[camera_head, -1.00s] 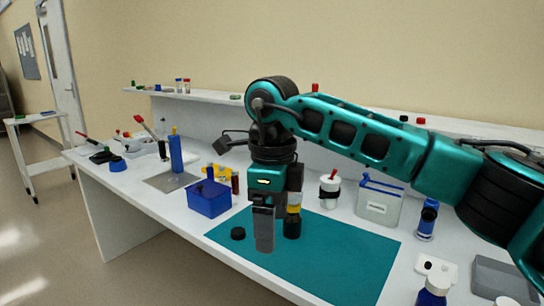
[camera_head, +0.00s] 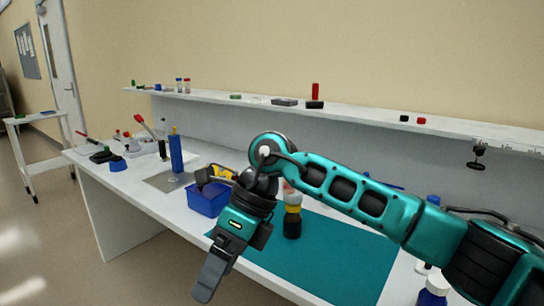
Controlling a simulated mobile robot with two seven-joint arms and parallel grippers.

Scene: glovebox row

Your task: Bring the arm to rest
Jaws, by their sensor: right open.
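My right arm reaches in from the right in the head view. Its gripper (camera_head: 208,280) hangs tilted down and to the left, just off the front edge of the bench. The gripper is open, and nothing shows between its fingers. The wrist hides the left part of the teal mat (camera_head: 335,255) and the small black disc there. A jar with a black lower part and a yellow band (camera_head: 292,220) stands on the mat right of the wrist. My left gripper is not in view.
A blue bin (camera_head: 203,201) and a tall blue bottle (camera_head: 176,153) stand left of the wrist. A blue-capped bottle (camera_head: 433,288) stands at the lower right under the arm. A shelf (camera_head: 370,112) with small items runs behind the bench.

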